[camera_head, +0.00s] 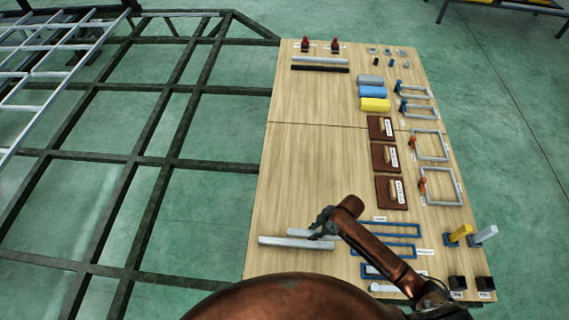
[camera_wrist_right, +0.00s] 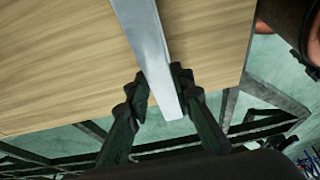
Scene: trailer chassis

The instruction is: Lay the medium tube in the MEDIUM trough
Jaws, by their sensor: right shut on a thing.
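My right gripper (camera_head: 322,226) is low over the near left part of the table. It also shows in the right wrist view (camera_wrist_right: 160,98), with its fingers shut on a light grey square tube (camera_wrist_right: 150,52) near one end. In the head view two grey tubes lie close together there: a longer one (camera_head: 290,242) in front and a shorter-looking one (camera_head: 300,232) behind, partly hidden by the gripper. I cannot tell for certain which is held. Blue-framed troughs lie to the right; the middle one (camera_head: 410,247) has a label (camera_head: 425,252) at its right end. My left gripper is not in view.
My right arm hides parts of the troughs. Pale pieces (camera_head: 382,287) lie by the nearest trough. The table's left middle (camera_head: 310,170) is clear.

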